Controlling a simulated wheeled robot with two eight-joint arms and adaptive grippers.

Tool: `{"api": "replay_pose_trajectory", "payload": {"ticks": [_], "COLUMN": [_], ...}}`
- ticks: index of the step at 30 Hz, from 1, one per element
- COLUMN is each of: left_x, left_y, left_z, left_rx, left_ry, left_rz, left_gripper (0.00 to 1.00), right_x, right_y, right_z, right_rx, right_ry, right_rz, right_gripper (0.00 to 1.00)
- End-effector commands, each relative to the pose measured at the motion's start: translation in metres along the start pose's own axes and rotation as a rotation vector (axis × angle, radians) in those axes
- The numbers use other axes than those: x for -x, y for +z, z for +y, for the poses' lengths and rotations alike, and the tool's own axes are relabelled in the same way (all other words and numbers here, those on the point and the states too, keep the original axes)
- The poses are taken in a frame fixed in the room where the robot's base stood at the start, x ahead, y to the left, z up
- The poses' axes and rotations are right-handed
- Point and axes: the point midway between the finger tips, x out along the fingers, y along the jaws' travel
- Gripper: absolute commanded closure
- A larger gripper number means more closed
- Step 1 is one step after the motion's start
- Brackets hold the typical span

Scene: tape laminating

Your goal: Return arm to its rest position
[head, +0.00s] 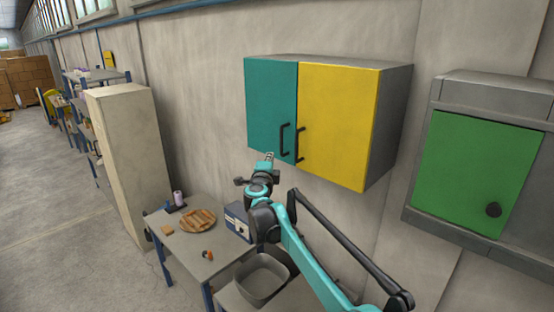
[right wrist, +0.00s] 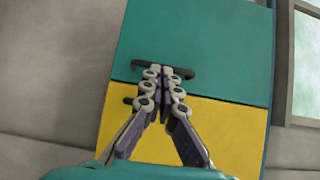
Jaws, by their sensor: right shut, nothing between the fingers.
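My right arm reaches up from the lower right in the head view. Its gripper (head: 269,157) is just below the wall cabinet's handles, shut and empty. In the right wrist view the two fingers of this gripper (right wrist: 165,82) meet at their tips in front of the cabinet. A dark handle on the teal door (right wrist: 205,35) shows just past the fingertips; I cannot tell whether they touch it. The wall cabinet has a teal door (head: 270,95) and a yellow door (head: 338,110), both appearing closed. My left gripper is not in the head view.
A grey cabinet with a green door (head: 475,170) hangs at the right. Below stands a table (head: 185,250) with a round wooden board (head: 198,220), a blue-grey box (head: 238,220) and small items. A grey bin (head: 262,280) is beside it. A tall beige cabinet (head: 132,150) stands left.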

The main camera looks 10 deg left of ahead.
Motion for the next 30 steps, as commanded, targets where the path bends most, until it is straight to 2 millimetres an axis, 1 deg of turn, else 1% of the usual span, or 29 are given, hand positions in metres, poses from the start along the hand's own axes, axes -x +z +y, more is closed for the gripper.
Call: {"api": "replay_pose_trajectory", "payload": {"ticks": [1, 6, 8, 10, 11, 14, 17, 19, 20, 21, 23, 24, 26, 27, 29, 30], "left_x": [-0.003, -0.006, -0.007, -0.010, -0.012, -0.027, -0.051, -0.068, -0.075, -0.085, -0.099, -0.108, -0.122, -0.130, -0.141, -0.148], "left_y": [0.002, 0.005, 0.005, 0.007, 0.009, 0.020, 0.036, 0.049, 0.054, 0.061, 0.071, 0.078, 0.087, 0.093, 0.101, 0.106], "left_z": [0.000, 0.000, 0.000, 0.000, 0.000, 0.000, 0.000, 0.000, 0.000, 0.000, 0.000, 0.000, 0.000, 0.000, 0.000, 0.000], "left_rx": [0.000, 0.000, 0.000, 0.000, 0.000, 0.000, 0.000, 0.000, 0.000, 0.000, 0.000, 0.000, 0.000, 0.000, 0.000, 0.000], "left_ry": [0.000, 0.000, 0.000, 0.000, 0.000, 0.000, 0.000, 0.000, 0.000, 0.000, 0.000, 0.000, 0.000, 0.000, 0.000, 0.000], "left_rz": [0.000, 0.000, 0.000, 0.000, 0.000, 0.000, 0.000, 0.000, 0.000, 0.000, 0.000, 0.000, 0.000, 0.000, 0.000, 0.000], "left_gripper": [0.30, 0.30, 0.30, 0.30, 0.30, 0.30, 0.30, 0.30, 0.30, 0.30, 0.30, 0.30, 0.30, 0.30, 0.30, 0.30], "right_x": [0.009, 0.027, 0.030, 0.034, 0.035, 0.045, 0.067, 0.090, 0.102, 0.118, 0.143, 0.162, 0.192, 0.211, 0.240, 0.258], "right_y": [0.009, 0.022, 0.024, 0.022, 0.019, 0.000, -0.028, -0.050, -0.059, -0.071, -0.089, -0.101, -0.120, -0.132, -0.150, -0.162], "right_z": [0.001, 0.001, 0.000, -0.001, -0.001, -0.005, -0.004, 0.005, 0.012, 0.023, 0.044, 0.062, 0.095, 0.117, 0.152, 0.175], "right_rx": [0.000, 0.000, 0.001, 0.010, 0.020, 0.089, 0.217, 0.331, 0.381, 0.449, 0.551, 0.619, 0.720, 0.784, 0.869, 0.921], "right_ry": [0.000, 0.000, 0.000, -0.006, -0.011, -0.044, -0.084, -0.101, -0.102, -0.100, -0.086, -0.070, -0.034, -0.005, 0.044, 0.078], "right_rz": [-0.004, -0.004, -0.004, -0.008, -0.013, -0.051, -0.122, -0.182, -0.208, -0.242, -0.291, -0.323, -0.369, -0.399, -0.438, -0.461], "right_gripper": [1.00, 1.00, 1.00, 1.00, 1.00, 1.00, 1.00, 1.00, 1.00, 1.00, 1.00, 1.00, 1.00, 1.00, 1.00, 1.00]}}
